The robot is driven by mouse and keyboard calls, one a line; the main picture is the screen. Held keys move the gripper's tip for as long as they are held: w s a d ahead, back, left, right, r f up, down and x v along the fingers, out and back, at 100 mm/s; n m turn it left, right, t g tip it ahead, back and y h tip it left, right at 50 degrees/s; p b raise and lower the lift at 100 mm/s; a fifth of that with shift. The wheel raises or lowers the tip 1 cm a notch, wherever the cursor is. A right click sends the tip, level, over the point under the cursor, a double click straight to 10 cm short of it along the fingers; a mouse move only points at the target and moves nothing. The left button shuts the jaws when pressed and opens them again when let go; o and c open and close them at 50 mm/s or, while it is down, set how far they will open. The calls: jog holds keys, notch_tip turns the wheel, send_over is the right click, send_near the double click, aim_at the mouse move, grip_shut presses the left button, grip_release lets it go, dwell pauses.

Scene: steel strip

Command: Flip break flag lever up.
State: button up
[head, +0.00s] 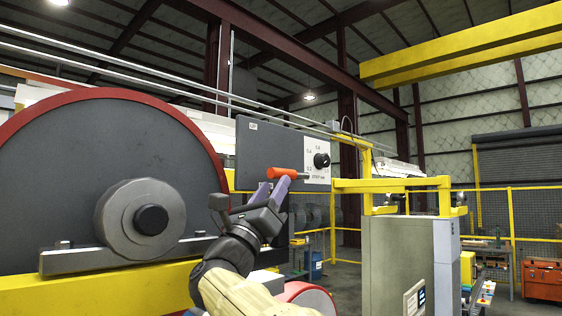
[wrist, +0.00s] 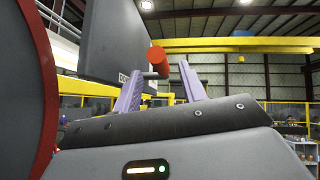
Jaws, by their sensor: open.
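The orange lever handle (head: 285,173) lies roughly horizontal in front of the grey panel (head: 262,150). Its rounded red-orange end (wrist: 157,56) shows in the wrist view, with a short grey shaft below it. My gripper (head: 273,184) is just below the handle, its purple fingers apart and pointing up. In the wrist view, the handle's end is above and between the fingers of my gripper (wrist: 160,85). Nothing is held.
A large dark disc with a red rim (head: 100,150) and a grey hub fills the left side, close to my arm. A black knob (head: 321,160) sits on a white plate right of the handle. A grey cabinet (head: 395,260) stands at the right, below yellow rails.

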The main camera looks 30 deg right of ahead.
aim_at(278, 177)
jog(key=p+x, duration=0.2)
jog(key=x, duration=0.1)
jog(key=shift+w+d+r, duration=0.1)
jog(key=shift+d+r, duration=0.05)
jog(key=shift+r, duration=0.25)
jog(key=shift+w+d+r+p, duration=0.4)
jog(key=shift+d+p, duration=0.1)
jog(key=shift+p, duration=0.15)
jog(key=shift+s+f, duration=0.1)
grip_shut()
